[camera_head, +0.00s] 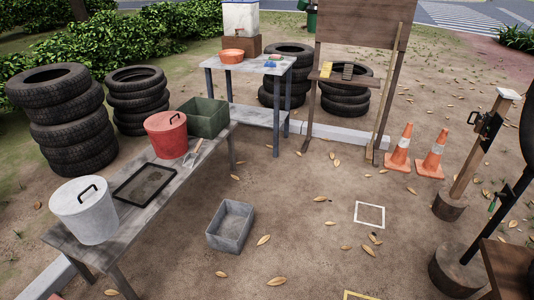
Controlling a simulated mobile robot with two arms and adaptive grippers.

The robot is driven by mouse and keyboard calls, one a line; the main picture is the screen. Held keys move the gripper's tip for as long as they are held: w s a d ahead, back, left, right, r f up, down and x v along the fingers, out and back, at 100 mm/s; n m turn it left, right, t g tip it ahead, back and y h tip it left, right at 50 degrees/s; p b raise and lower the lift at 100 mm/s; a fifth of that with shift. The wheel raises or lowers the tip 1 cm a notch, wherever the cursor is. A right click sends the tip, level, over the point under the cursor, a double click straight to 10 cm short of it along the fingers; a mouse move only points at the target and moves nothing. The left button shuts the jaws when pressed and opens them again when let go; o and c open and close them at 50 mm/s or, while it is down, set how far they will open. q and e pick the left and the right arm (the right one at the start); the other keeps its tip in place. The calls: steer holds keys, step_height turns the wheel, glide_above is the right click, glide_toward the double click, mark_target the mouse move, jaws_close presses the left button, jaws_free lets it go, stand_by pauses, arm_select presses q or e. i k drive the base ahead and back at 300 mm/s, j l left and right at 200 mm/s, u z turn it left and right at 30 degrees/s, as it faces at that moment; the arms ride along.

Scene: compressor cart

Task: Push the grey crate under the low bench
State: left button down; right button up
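The grey crate (222,241), an open empty rectangular box, sits upright on the bare dirt near the middle of the head view. The low bench (128,232), a long grey plank on legs, runs diagonally along the left. The crate stands on the open ground to the right of the bench, apart from it. The ground below the bench is partly hidden by its top. Neither my left nor my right gripper shows in this view.
The bench carries a white lidded bin (84,212), a black-rimmed tray (160,180), a red bucket (167,146) and a green crate (203,123). Tyre stacks, a worktable (262,68) and orange cones (398,150) stand farther back. Dirt around a white square outline (370,206) is open.

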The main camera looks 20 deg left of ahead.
mark_target(228, 231)
steer(key=i+u, duration=0.1)
steer(key=i, duration=0.9)
steer(key=i+l, duration=0.15)
steer(key=i, duration=0.85)
steer(key=j+u, duration=0.05)
